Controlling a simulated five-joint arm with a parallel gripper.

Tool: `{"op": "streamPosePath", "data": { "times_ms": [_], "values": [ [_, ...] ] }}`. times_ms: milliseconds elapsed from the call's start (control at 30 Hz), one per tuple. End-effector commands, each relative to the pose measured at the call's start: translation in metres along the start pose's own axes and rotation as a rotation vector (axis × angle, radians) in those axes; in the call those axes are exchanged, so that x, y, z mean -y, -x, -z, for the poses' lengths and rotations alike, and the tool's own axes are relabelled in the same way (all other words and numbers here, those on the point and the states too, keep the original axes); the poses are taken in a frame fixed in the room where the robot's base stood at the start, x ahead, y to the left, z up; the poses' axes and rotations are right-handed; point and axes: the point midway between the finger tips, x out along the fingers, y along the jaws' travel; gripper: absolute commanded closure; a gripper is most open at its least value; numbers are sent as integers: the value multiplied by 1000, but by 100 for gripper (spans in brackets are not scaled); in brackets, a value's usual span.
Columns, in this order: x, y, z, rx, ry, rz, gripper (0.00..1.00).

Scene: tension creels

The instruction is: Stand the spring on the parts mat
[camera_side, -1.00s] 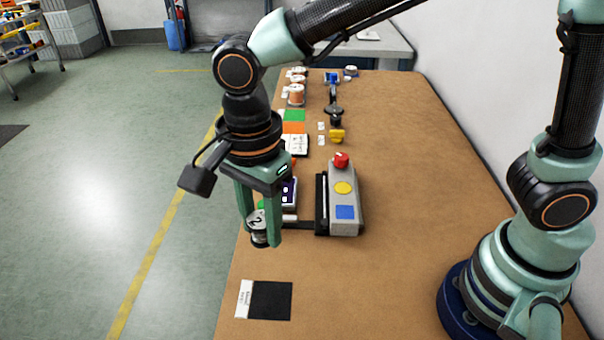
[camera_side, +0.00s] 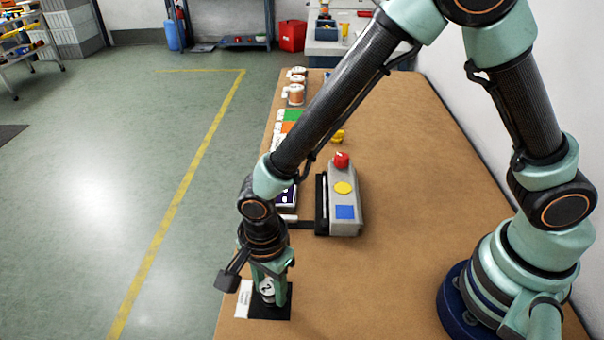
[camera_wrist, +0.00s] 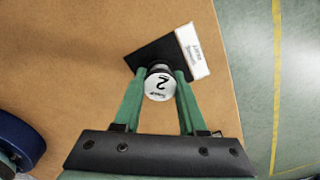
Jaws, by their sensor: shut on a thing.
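In the wrist view the mat (camera_wrist: 160,55) lies behind and beneath the spring. The spring is upright over the mat; I cannot tell whether its base touches it.
A grey box (camera_side: 346,210) with a red knob, a yellow disc and a blue square stands behind the mat. The table (camera_side: 400,270) is bare to the right.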

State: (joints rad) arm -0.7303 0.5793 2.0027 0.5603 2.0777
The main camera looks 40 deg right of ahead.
Motion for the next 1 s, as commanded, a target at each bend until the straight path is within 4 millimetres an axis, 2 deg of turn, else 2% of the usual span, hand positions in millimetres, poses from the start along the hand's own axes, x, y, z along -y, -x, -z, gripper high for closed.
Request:
{"op": "streamPosePath", "data": {
  "times_ms": [400, 433, 500, 833, 1000],
  "values": [
    [0, -6, 0, 0, 0, 0, 100],
    [0, -6, 0, 0, 0, 0, 56],
    [0, -6, 0, 0, 0, 1, 29],
    [0, -5, 0, 1, 0, 1, 29],
    [1, 8, -1, 2, 0, 4, 29]
  ]
}}
